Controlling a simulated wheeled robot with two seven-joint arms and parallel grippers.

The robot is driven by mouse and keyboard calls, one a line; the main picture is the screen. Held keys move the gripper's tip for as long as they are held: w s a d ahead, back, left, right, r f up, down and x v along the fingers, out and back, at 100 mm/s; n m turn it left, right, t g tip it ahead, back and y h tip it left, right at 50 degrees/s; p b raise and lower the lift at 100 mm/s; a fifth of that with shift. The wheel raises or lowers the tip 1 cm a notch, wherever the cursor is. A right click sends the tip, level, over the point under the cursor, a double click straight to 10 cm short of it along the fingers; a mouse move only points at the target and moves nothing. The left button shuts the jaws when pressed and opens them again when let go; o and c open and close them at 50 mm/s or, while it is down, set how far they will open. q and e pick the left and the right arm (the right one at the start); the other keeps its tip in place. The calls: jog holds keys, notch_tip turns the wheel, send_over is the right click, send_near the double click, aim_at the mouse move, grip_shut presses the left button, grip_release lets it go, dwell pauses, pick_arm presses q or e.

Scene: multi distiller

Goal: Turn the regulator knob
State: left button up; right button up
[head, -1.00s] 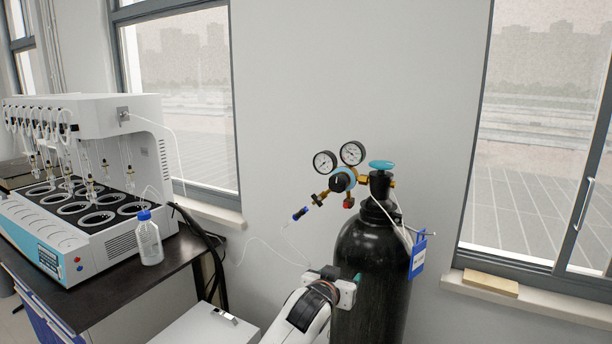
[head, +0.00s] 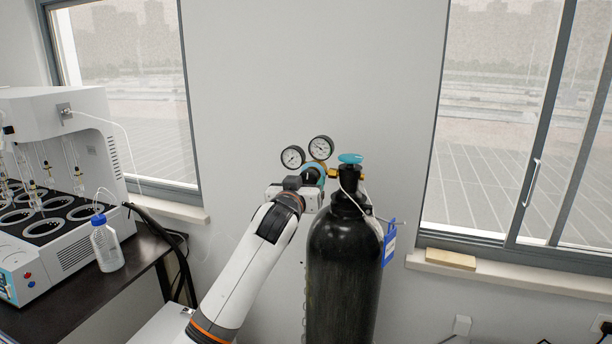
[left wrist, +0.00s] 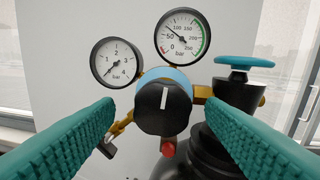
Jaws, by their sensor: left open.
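The regulator knob (left wrist: 163,106) is black with a white line that stands nearly upright, tilted slightly, in the left wrist view. It sits on the regulator's blue-ringed body below two round gauges (left wrist: 117,62) (left wrist: 182,36). My left gripper (left wrist: 163,112) is open, with one teal finger on each side of the knob in that view; I cannot tell if either touches it. In the head view my left gripper (head: 312,192) is in front of the regulator and hides most of the knob. My right gripper is not in view.
The black gas cylinder (head: 345,265) stands right of my left arm, with a teal valve handwheel (head: 350,158) on top and a blue tag (head: 389,243) at its side. A bench at left holds the distiller (head: 70,150) and a blue-capped bottle (head: 107,247).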

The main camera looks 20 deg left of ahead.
pick_arm(q)
jog(key=shift+w+d+r, duration=0.1)
jog(key=shift+w, duration=0.8)
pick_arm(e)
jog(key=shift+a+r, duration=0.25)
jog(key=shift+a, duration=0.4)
pick_arm(q)
jog(key=c, duration=1)
jog(key=shift+o, duration=0.2)
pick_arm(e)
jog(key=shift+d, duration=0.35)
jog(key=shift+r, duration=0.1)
